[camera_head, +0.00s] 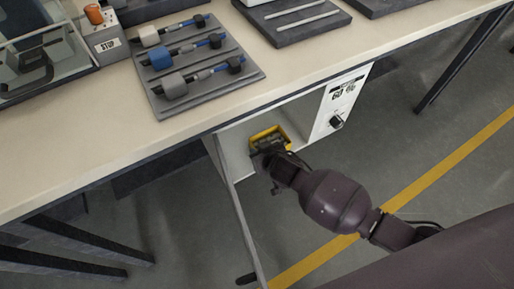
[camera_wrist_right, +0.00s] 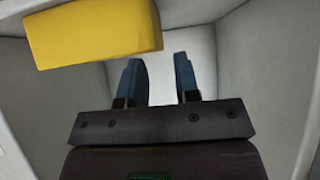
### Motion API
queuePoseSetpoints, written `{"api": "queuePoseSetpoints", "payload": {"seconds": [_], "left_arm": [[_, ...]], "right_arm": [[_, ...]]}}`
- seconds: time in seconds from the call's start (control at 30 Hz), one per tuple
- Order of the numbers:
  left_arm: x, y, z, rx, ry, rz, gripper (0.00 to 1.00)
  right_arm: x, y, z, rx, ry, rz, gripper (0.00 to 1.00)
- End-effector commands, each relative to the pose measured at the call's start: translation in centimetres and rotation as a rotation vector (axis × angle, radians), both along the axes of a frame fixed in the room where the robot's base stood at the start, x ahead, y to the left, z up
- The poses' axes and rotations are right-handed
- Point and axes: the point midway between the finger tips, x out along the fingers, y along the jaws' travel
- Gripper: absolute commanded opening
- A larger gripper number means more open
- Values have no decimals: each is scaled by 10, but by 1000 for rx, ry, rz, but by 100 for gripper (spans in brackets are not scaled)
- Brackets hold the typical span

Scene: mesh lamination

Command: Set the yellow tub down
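The yellow tub (camera_head: 268,132) is inside a white cabinet (camera_head: 237,150) under the table. In the right wrist view the tub (camera_wrist_right: 92,28) lies at the upper left, ahead of and beside the fingers. My right gripper (camera_head: 267,149) reaches into the cabinet at the tub's near side. In its wrist view the two blue fingers of the gripper (camera_wrist_right: 160,80) stand apart with an empty gap between them, and the tub is not between them. I cannot tell whether the fingers touch it. My left gripper is not in view.
The cabinet's door (camera_head: 243,215) stands open toward me, left of my right arm. A control panel (camera_head: 340,102) with a knob flanks the opening on the right. The table (camera_head: 120,150) above carries a grey tray (camera_head: 222,93) with several clamp-like parts. Cabinet walls are close around the gripper.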

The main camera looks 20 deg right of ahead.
Motion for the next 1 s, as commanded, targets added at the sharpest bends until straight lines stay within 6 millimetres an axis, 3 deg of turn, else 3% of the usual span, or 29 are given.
{"api": "queuePoseSetpoints", "payload": {"seconds": [0.03,0.2,0.5,1.0], "left_arm": [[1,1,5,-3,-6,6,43],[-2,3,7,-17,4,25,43],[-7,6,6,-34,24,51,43],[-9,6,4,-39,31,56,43]], "right_arm": [[-4,-2,13,1,-9,-1,30],[-26,-5,29,1,-10,-1,30],[-54,-11,46,0,-4,-1,30],[-61,-12,47,0,0,0,30]]}}
